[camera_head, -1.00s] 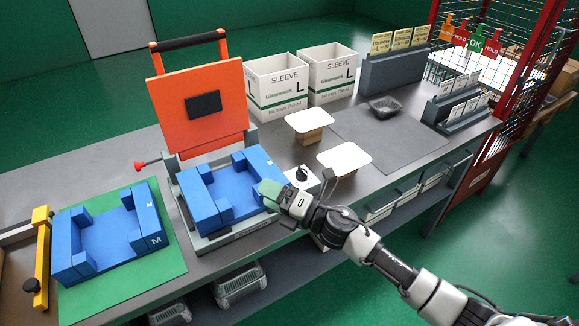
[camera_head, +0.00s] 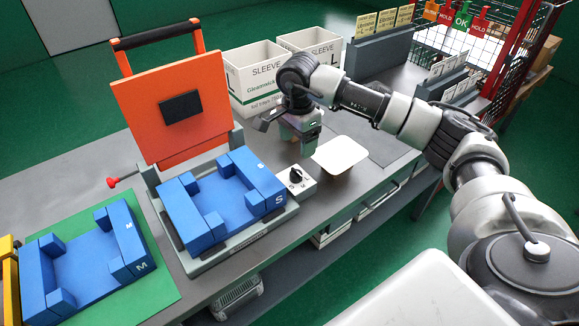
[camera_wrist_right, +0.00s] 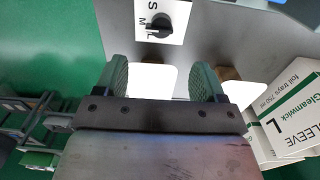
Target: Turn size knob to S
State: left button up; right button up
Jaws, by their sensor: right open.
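The size knob (camera_head: 296,174) is a small black dial on a white panel (camera_head: 304,186) at the right front corner of the press. In the right wrist view the black knob (camera_wrist_right: 160,25) is at the top, with the letters S, M and L along its left side; I cannot tell surely which letter it points to. My right gripper (camera_head: 299,142) is above the table just behind the knob, apart from it. In the right wrist view its two green-padded fingers (camera_wrist_right: 166,78) are spread with nothing between them. My left gripper is out of view.
The press holds a blue nest marked S (camera_head: 222,208) under a raised orange lid (camera_head: 165,135). Another blue nest, marked M (camera_head: 128,238), lies on a green mat. White sleeve boxes (camera_head: 255,85) stand behind my right gripper.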

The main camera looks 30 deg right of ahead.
aim_at(297, 171)
notch_tip(297, 171, down, 10)
jog(key=shift+r+p, duration=0.15)
jog(key=shift+p, duration=0.7)
jog(key=c, duration=0.9)
